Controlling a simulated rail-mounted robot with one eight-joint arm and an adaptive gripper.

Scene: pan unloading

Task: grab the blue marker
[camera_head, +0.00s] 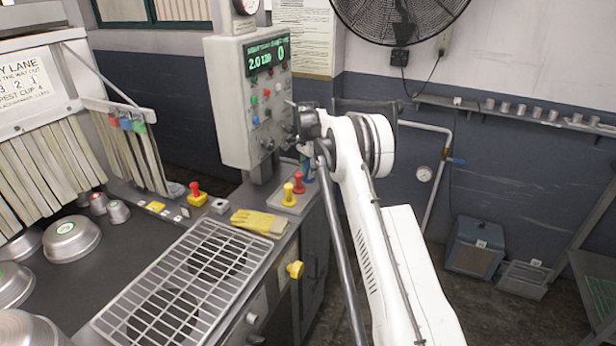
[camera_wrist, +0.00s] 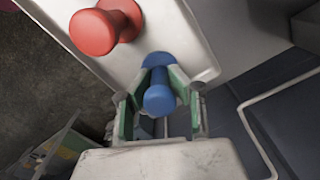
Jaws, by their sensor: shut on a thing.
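The blue marker (camera_wrist: 159,99) is a peg with a round knob on top and a wider base. In the wrist view it stands on a light tray (camera_wrist: 196,40). My gripper (camera_wrist: 161,84) is shut on it, with a green-lined finger on either side of its stem. In the head view a small part of the blue marker (camera_head: 308,174) shows beside my arm, and my gripper is mostly hidden there.
A red marker (camera_wrist: 105,27) stands close to the blue one; it also shows in the head view (camera_head: 299,182), with a yellow marker (camera_head: 288,195) in front. A yellow glove (camera_head: 258,222) and a wire rack (camera_head: 180,282) lie nearby. A control box (camera_head: 250,100) rises behind.

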